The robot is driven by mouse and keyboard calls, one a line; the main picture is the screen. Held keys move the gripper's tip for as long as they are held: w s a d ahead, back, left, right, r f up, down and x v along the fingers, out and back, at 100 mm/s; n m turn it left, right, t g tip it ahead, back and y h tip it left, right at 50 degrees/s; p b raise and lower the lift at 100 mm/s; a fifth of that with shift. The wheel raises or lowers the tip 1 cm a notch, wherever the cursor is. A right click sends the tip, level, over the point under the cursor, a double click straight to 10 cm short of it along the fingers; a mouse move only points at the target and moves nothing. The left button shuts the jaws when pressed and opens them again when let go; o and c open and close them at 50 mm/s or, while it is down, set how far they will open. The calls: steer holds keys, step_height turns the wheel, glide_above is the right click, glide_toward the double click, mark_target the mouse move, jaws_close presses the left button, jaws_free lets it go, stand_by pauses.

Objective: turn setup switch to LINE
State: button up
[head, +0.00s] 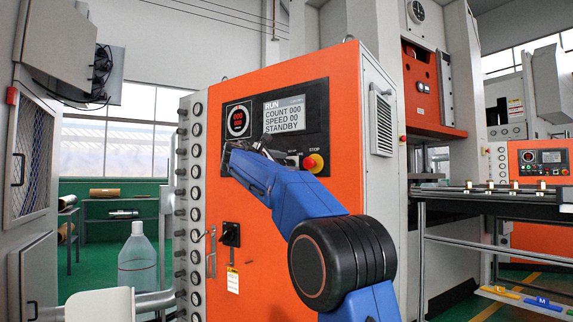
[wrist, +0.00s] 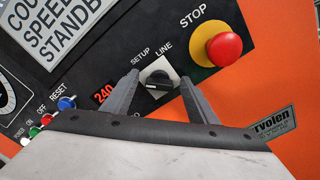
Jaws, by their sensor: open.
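My gripper (wrist: 158,78) is open, with one finger on each side of the knob and a gap showing on both sides. I see no clear contact. In the head view my gripper (head: 245,147) is in front of the orange cabinet's panel, and my arm hides most of the switch area.
A red STOP button (wrist: 224,49) on a yellow ring is up and right of the switch. Blue, red and green buttons (wrist: 48,118) and a red 240 readout (wrist: 104,93) lie to the left. The display (head: 285,114) reads RUN and STANDBY.

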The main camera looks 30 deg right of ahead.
steer(key=c, duration=1.1)
steer(key=shift+o, duration=0.2)
steer(key=shift+m, duration=0.4)
steer(key=m, duration=0.4)
steer(key=shift+s+f, duration=0.1)
steer(key=shift+f, duration=0.05)
steer(key=m, duration=0.4)
steer(key=shift+f+m, duration=0.15)
steer(key=shift+m, duration=0.15)
steer(key=m, duration=0.4)
steer(key=shift+f, duration=0.1)
steer(key=m, duration=0.4)
steer(key=shift+f, duration=0.1)
steer(key=shift+m, duration=0.4)
